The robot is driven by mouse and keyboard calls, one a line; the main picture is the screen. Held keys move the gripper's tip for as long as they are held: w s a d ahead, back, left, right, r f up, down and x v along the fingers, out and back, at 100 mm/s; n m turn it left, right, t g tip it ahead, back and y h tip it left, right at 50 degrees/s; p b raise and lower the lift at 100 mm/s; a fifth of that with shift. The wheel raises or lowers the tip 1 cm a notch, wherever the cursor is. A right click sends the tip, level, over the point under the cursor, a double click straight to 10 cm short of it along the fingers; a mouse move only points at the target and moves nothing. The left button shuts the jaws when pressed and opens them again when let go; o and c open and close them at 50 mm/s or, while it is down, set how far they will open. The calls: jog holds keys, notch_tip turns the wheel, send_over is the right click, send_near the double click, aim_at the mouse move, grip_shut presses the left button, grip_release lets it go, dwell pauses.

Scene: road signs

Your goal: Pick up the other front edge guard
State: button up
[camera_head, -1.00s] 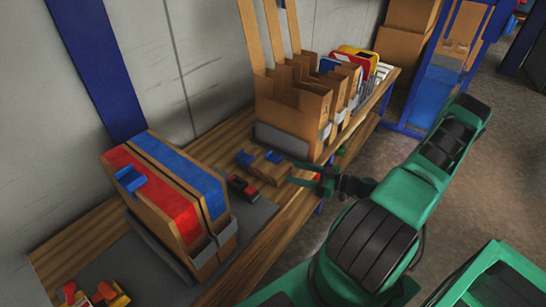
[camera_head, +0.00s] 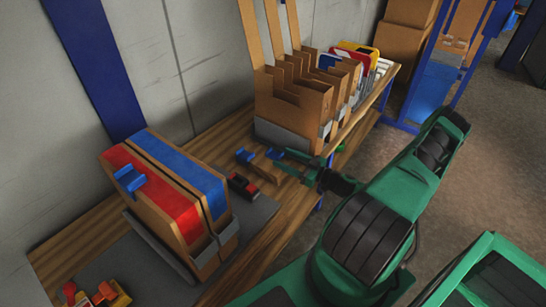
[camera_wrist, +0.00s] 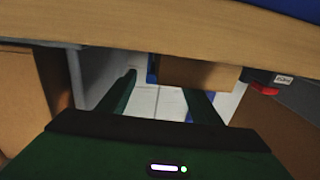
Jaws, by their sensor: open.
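Two small blue edge guards lie on the wooden bench in the head view, a left one (camera_head: 245,156) and a right one (camera_head: 274,154), close to a tan cardboard piece (camera_head: 262,171). Another blue guard (camera_head: 129,179) sits on top of the red-striped carton (camera_head: 165,195). My gripper (camera_head: 287,162) is just right of the right guard, fingers pointing left; whether they touch it I cannot tell. In the wrist view my gripper (camera_wrist: 166,95) is open, with a tan block (camera_wrist: 190,72) and a little blue beyond the fingers.
A blue-striped carton (camera_head: 190,170) stands against the red-striped one. A cardboard rack (camera_head: 292,105) with signs stands just behind my gripper. A black and red item (camera_head: 242,187) lies on the bench (camera_head: 285,200). A tan board (camera_wrist: 150,30) crosses the top of the wrist view.

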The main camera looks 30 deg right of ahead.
aim_at(280, 155)
jog(key=x, duration=0.5)
jog(key=shift+w+a, duration=0.15)
jog(key=shift+w, duration=0.05)
jog(key=c, duration=1.2)
jog(key=shift+o, duration=0.2)
jog(key=shift+r, duration=0.1)
